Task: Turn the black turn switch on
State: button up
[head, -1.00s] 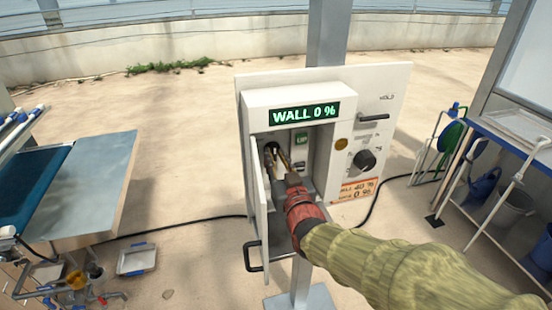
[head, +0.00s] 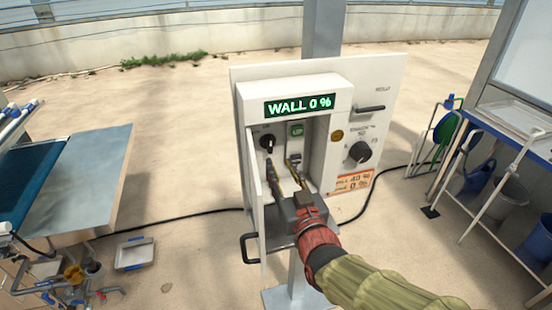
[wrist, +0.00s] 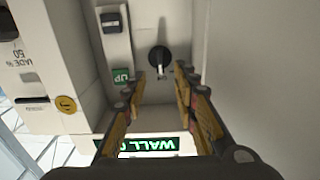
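The black turn switch (head: 267,142) is on the back wall of the open white box, upper left. In the wrist view the switch (wrist: 158,56) shows a pale-marked tip pointing toward the bottom of the picture. That view is upside down. The small labels by the switch are too small to read surely. My gripper (head: 281,161) is inside the box opening, below and in front of the switch. In the wrist view my gripper (wrist: 160,74) has its fingers apart, with nothing between them. The switch lies just beyond the tips, apparently untouched.
A green display (head: 300,107) reads "WALL 0 %". A green UP sign (head: 296,130) is right of the switch. The open door (head: 260,205) flanks the box on the left. A black knob (head: 359,152) and bar handle (head: 370,109) are on the right panel.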

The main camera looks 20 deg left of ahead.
jog(key=shift+v, duration=1.8)
